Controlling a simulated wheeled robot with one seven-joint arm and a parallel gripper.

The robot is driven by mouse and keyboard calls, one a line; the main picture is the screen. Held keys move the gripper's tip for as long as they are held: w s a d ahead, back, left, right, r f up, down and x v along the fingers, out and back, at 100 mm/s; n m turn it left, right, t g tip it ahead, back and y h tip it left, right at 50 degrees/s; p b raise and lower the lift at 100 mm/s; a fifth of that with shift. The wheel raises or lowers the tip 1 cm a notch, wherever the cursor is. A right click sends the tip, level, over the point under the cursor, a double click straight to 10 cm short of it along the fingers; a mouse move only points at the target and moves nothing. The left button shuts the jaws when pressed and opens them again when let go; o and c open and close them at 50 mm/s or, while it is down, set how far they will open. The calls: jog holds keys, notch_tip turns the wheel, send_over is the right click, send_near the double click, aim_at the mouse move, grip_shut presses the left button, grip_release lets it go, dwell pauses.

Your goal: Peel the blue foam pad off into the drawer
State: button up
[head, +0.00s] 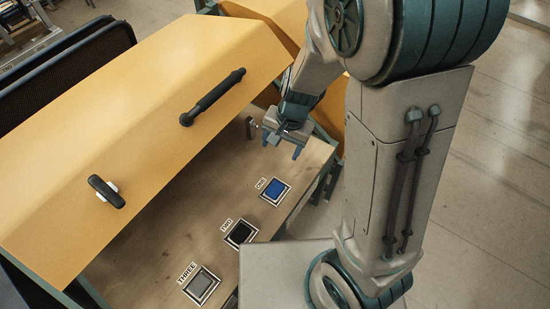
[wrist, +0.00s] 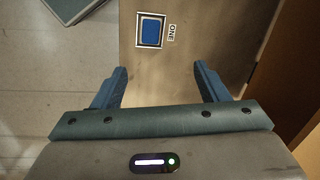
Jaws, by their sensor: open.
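The blue foam pad (head: 274,188) lies in the square frame labelled ONE on the wooden surface. It also shows in the wrist view (wrist: 151,31), beyond my fingertips and a little left of the middle between them. My gripper (head: 284,147) is open and empty, above the wooden surface and apart from the pad. Its two blue fingers (wrist: 160,78) stand wide apart in the wrist view. I cannot make out a drawer for certain in either view.
A black pad (head: 240,234) labelled TWO and a grey pad (head: 201,285) labelled THREE lie in a row on the wooden surface (head: 180,240). A large yellow cover (head: 140,110) with a dark handle (head: 212,97) slopes over its left side. Floor shows at the right.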

aim_at(275, 189)
jog(key=f+b, duration=0.1)
jog(key=f, duration=0.7)
jog(key=w+a+f+m+h+b, duration=0.1)
jog(key=f+b, duration=0.1)
jog(key=f, duration=0.7)
jog(key=f+m+h+b, duration=0.1)
jog(key=f+b, duration=0.1)
jog(key=f, duration=0.7)
jog(key=shift+w+a, duration=0.25)
jog(key=shift+a, duration=0.05)
jog(key=c, duration=1.2)
jog(key=shift+r+p, duration=1.15)
jog(key=shift+r, duration=0.2)
jog(key=shift+r+p, duration=1.75)
jog(key=shift+r, duration=0.25)
